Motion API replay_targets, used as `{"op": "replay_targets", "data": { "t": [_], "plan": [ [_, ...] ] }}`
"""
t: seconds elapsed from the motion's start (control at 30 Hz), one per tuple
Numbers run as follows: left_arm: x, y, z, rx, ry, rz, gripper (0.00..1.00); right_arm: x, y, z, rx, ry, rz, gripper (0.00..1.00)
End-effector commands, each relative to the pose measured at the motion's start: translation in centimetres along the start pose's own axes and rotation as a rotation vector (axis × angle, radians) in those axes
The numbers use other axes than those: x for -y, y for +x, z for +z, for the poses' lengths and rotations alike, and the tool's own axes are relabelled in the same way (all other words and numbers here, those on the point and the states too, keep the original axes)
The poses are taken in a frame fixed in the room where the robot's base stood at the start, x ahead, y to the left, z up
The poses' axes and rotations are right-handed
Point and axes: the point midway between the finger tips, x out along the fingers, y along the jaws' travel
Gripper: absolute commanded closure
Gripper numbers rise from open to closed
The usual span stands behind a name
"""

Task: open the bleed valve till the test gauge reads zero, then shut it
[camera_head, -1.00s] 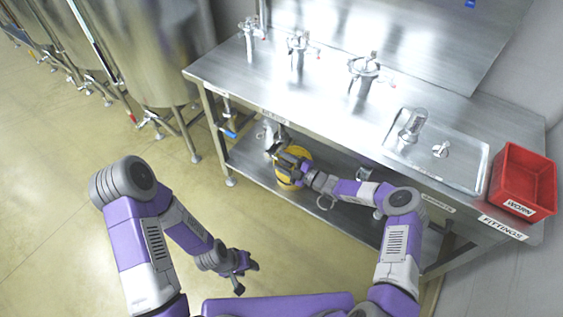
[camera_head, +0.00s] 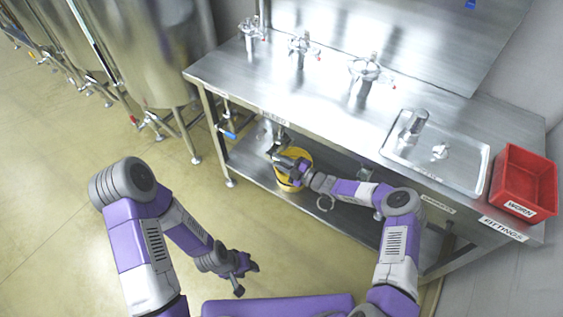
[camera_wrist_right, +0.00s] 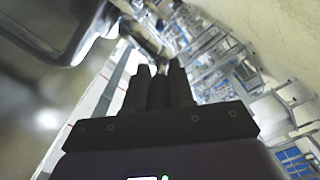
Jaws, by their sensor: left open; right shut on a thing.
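My right gripper (camera_head: 274,152) reaches under the front edge of the steel bench, below a small label, above a yellow bucket. It is shut on a small metal part, seemingly the bleed valve's handle (camera_wrist_right: 161,66), at the fingertips in the right wrist view; the fingers hide most of it. A grey metal fitting (camera_head: 269,128) hangs under the bench edge just above the gripper. My left gripper (camera_head: 243,283) is open and empty, low over the floor, away from the bench. I cannot make out a test gauge or its reading.
The yellow bucket (camera_head: 294,183) stands on the lower shelf (camera_head: 255,165). Several metal taps stand on the bench top (camera_head: 330,105), with a sink (camera_head: 470,170) and a red bin (camera_head: 525,190) at right. Steel tanks (camera_head: 160,50) stand at left. The floor in front is clear.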

Motion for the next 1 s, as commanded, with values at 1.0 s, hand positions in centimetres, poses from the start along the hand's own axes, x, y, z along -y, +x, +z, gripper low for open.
{"op": "replay_targets", "data": {
  "t": [1.0],
  "plan": [
    [-1.6,-4.4,0.2,0.000,0.000,0.000,0.54,-2.9,0.9,-1.8,0.312,-0.004,-0.464,1.00]
  ]
}}
